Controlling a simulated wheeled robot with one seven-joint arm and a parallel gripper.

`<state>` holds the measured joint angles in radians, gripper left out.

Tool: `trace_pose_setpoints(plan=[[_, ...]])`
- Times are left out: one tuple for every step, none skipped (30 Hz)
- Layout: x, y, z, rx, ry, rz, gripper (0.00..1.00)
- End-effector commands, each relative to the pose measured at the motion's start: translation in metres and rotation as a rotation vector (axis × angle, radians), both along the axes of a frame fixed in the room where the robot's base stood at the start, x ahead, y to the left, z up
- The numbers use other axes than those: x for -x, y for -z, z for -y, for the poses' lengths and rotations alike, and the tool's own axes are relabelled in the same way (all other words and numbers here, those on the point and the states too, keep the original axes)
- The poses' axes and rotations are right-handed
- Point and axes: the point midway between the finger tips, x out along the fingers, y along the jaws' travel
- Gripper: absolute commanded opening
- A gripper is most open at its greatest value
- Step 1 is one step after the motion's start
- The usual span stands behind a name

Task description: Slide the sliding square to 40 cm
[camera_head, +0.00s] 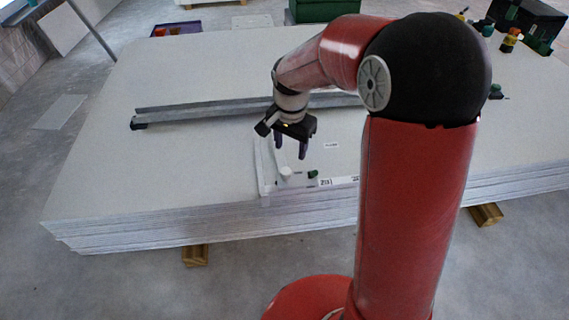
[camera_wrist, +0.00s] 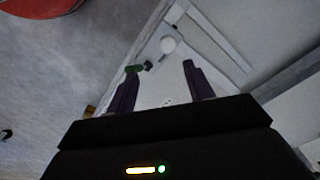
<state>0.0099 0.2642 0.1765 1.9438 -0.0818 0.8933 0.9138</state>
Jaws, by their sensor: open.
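The sliding square is a pale L-shaped tool at the front edge of the top panel, with a white round knob (camera_head: 285,172) and a small dark green part (camera_head: 312,174) beside it. A pale strip (camera_head: 262,165) of it runs back over the panel. In the wrist view the white knob (camera_wrist: 168,45) lies ahead, between and beyond my fingertips, with the green part (camera_wrist: 147,65) near the left finger. My gripper (camera_head: 291,148) points down above the panel, just behind the knob, open and empty; its dark fingers also show in the wrist view (camera_wrist: 160,70). Scale marks are too small to read.
The square lies on a stack of pale panels (camera_head: 90,190) resting on wooden blocks (camera_head: 195,255). A long metal rail (camera_head: 200,110) lies across the panel behind my gripper. A dark green box (camera_head: 530,22) and small items stand at the far right. The panel's left part is clear.

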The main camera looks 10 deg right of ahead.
Motion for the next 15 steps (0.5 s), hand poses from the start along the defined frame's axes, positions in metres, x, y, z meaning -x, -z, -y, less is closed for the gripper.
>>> trace_pose_setpoints(plan=[[-0.007, 0.014, -0.004, -0.004, 0.024, -0.021, 0.52], [-0.010, 0.019, -0.005, -0.007, 0.039, -0.028, 0.52], [-0.013, 0.024, -0.007, -0.009, 0.055, -0.036, 0.52], [-0.015, 0.028, -0.008, -0.010, 0.064, -0.040, 0.52], [-0.016, 0.030, -0.008, -0.010, 0.070, -0.043, 0.52], [-0.017, 0.033, -0.009, -0.011, 0.078, -0.047, 0.52], [-0.018, 0.036, -0.009, -0.012, 0.081, -0.049, 0.52], [-0.018, 0.038, -0.009, -0.012, 0.083, -0.050, 0.52], [-0.018, 0.042, -0.009, -0.012, 0.083, -0.050, 0.52], [-0.018, 0.046, -0.009, -0.013, 0.083, -0.050, 0.52], [-0.018, 0.050, -0.009, -0.012, 0.083, -0.050, 0.52], [-0.017, 0.056, -0.009, -0.012, 0.082, -0.052, 0.52], [-0.017, 0.062, -0.009, -0.012, 0.082, -0.052, 0.52], [-0.017, 0.067, -0.009, -0.013, 0.082, -0.053, 0.52], [-0.017, 0.073, -0.009, -0.012, 0.082, -0.051, 0.52]])
